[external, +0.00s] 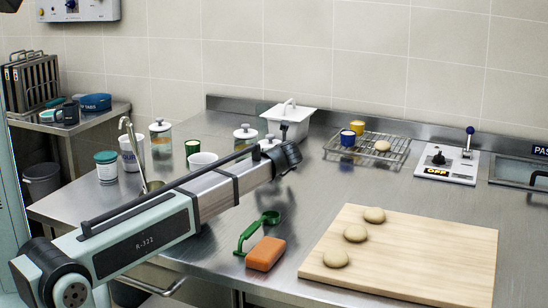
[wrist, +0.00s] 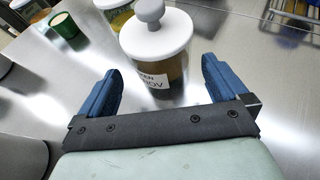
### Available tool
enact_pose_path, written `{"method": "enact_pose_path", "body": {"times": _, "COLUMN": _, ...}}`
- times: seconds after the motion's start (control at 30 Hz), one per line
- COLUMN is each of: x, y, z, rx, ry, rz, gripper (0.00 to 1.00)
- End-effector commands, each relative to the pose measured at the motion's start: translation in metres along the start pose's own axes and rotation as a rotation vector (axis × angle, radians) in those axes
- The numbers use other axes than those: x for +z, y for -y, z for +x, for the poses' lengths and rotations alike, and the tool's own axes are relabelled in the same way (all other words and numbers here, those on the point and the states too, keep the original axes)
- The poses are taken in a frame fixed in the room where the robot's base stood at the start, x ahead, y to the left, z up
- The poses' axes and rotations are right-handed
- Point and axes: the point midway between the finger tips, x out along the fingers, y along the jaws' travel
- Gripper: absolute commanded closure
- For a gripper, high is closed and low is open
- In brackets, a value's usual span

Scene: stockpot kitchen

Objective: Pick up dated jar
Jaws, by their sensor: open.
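A glass jar (wrist: 155,62) with a white lid and round knob stands upright on the steel counter, straight ahead in the wrist view. Its white label shows partly, with "NOV" readable. My gripper (wrist: 161,70) is open, its two blue fingers on either side of the jar's near side, with nothing gripped. In the external view, the end of my arm hides most of what appears to be this jar (external: 268,142), leaving mainly its lid visible. A second lidded jar (external: 245,134) stands just left of it; a third jar (external: 160,130) is farther left.
A white basin (external: 288,118) is behind and a wire rack (external: 368,149) to the right.

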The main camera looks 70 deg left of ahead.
Motion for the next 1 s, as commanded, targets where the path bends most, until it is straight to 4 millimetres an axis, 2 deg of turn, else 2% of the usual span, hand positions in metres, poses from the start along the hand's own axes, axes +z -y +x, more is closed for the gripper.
{"method": "enact_pose_path", "body": {"times": 0.4, "x": -0.001, "y": 0.002, "z": 0.047, "rx": 0.000, "ry": 0.000, "rz": 0.000, "gripper": 0.00}}
{"method": "enact_pose_path", "body": {"times": 0.67, "x": -0.001, "y": 0.001, "z": 0.049, "rx": -0.001, "ry": 0.000, "rz": 0.000, "gripper": 0.00}}
{"method": "enact_pose_path", "body": {"times": 1.0, "x": -0.001, "y": 0.001, "z": 0.049, "rx": 0.000, "ry": 0.000, "rz": 0.000, "gripper": 0.33}}
